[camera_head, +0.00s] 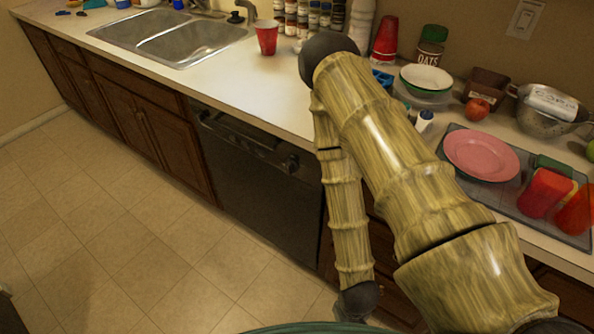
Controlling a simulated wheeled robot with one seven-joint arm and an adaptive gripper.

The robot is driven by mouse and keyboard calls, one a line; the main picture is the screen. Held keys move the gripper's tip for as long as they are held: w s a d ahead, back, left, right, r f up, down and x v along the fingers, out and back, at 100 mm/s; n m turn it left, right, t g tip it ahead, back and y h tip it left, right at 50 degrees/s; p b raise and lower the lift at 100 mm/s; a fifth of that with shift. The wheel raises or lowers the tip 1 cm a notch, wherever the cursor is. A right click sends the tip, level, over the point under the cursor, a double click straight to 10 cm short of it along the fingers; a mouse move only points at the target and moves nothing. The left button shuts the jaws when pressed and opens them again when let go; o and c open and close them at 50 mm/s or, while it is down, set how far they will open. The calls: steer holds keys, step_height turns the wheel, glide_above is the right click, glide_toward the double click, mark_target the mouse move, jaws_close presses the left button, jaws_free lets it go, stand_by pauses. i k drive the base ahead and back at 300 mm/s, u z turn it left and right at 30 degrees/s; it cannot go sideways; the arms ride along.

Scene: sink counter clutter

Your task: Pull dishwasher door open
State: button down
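The dishwasher (258,195) is a dark front set under the counter between wooden cabinets, right of the sink. Its door looks shut, with a control strip and handle (250,140) along its top edge. My arm bends at a dark elbow above the counter. Its forearm hangs down in front of the dishwasher's right side and covers part of that edge. The forearm ends in a dark rounded joint low in the picture. My gripper's fingers do not show, and contact with the door cannot be seen.
The tiled floor (150,235) before the dishwasher is clear. The counter holds a double sink (185,42), a red cup (266,37), spice jars, a bowl (426,79), a colander (545,120) and a tray (505,199) with a pink plate (481,155). Brown cabinets (145,120) stand left.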

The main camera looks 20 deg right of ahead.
mark_target(257, 187)
steer(key=z, duration=0.1)
steer(key=k, duration=0.45)
steer(key=u, duration=1.35)
steer(key=i, duration=0.9)
steer(key=z, duration=0.8)
